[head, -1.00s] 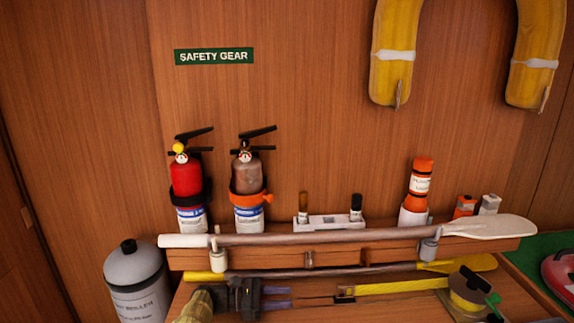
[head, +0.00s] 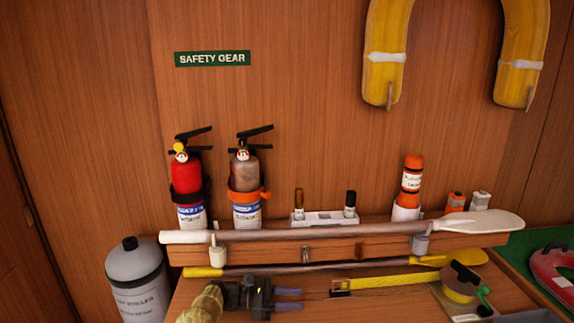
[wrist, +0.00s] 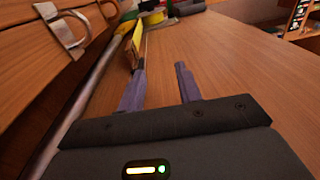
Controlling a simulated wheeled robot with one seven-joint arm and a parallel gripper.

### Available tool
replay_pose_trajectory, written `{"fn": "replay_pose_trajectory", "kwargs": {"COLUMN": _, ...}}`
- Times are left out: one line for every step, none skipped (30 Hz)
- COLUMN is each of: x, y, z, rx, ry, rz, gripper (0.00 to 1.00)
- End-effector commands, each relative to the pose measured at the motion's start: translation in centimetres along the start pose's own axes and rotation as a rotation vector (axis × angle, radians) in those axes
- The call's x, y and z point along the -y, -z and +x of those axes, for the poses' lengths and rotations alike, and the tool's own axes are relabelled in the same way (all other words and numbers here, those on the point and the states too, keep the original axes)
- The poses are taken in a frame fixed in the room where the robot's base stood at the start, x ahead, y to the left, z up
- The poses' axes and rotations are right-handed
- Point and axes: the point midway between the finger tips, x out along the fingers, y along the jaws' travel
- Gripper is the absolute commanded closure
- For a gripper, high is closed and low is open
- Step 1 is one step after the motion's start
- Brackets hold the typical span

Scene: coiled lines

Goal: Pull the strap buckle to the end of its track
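The strap buckle (head: 341,287) is a small dark-framed piece at the left end of a yellow strap (head: 395,283). The strap runs right to a yellow reel (head: 461,284) with a black and green top. A thin dark line extends left from the buckle along the bench. My gripper (head: 289,299) is left of the buckle, with purple fingers pointing right towards it and a small gap between. In the wrist view my gripper (wrist: 160,83) is open and empty. The yellow strap (wrist: 134,42) shows beyond the left fingertip, which partly hides the buckle end.
A yellow paddle (head: 330,266) lies behind the strap, and a raised wooden ledge with a white paddle (head: 490,222) stands behind that. A grey cylinder (head: 138,278) is at left. The bench (wrist: 235,70) is clear right of my gripper in the wrist view.

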Motion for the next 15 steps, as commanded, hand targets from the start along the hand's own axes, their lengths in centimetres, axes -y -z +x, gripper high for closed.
{"fn": "replay_pose_trajectory", "kwargs": {"x": 0.1, "y": -0.2, "z": 0.2, "rx": -0.016, "ry": 0.004, "rz": 0.004, "gripper": 0.65}}
{"fn": "replay_pose_trajectory", "kwargs": {"x": 0.1, "y": -0.3, "z": 0.3, "rx": -0.024, "ry": 0.006, "rz": 0.006, "gripper": 0.65}}
{"fn": "replay_pose_trajectory", "kwargs": {"x": 0.1, "y": -0.4, "z": 0.7, "rx": -0.04, "ry": 0.013, "rz": 0.01, "gripper": 0.65}}
{"fn": "replay_pose_trajectory", "kwargs": {"x": 0.1, "y": -0.5, "z": 1.0, "rx": -0.053, "ry": 0.019, "rz": 0.015, "gripper": 0.65}}
{"fn": "replay_pose_trajectory", "kwargs": {"x": 0.2, "y": -0.6, "z": 1.4, "rx": -0.065, "ry": 0.026, "rz": 0.019, "gripper": 0.65}}
{"fn": "replay_pose_trajectory", "kwargs": {"x": 0.2, "y": -0.7, "z": 1.9, "rx": -0.084, "ry": 0.036, "rz": 0.024, "gripper": 0.65}}
{"fn": "replay_pose_trajectory", "kwargs": {"x": 0.2, "y": -0.8, "z": 2.4, "rx": -0.101, "ry": 0.045, "rz": 0.03, "gripper": 0.65}}
{"fn": "replay_pose_trajectory", "kwargs": {"x": 0.3, "y": -0.9, "z": 2.8, "rx": -0.116, "ry": 0.054, "rz": 0.036, "gripper": 0.65}}
{"fn": "replay_pose_trajectory", "kwargs": {"x": 0.4, "y": -1.1, "z": 3.5, "rx": -0.139, "ry": 0.068, "rz": 0.045, "gripper": 0.65}}
{"fn": "replay_pose_trajectory", "kwargs": {"x": 0.5, "y": -1.1, "z": 4.0, "rx": -0.158, "ry": 0.077, "rz": 0.051, "gripper": 0.65}}
{"fn": "replay_pose_trajectory", "kwargs": {"x": 0.6, "y": -1.3, "z": 4.6, "rx": -0.176, "ry": 0.09, "rz": 0.059, "gripper": 0.65}}
{"fn": "replay_pose_trajectory", "kwargs": {"x": 0.7, "y": -1.4, "z": 5.5, "rx": -0.207, "ry": 0.109, "rz": 0.073, "gripper": 0.65}}
{"fn": "replay_pose_trajectory", "kwargs": {"x": 0.9, "y": -1.6, "z": 6.3, "rx": -0.232, "ry": 0.127, "rz": 0.082, "gripper": 0.65}}
{"fn": "replay_pose_trajectory", "kwargs": {"x": 1.1, "y": -1.7, "z": 7.1, "rx": -0.259, "ry": 0.143, "rz": 0.097, "gripper": 0.65}}
{"fn": "replay_pose_trajectory", "kwargs": {"x": 1.4, "y": -2.0, "z": 8.2, "rx": -0.3, "ry": 0.171, "rz": 0.117, "gripper": 0.65}}
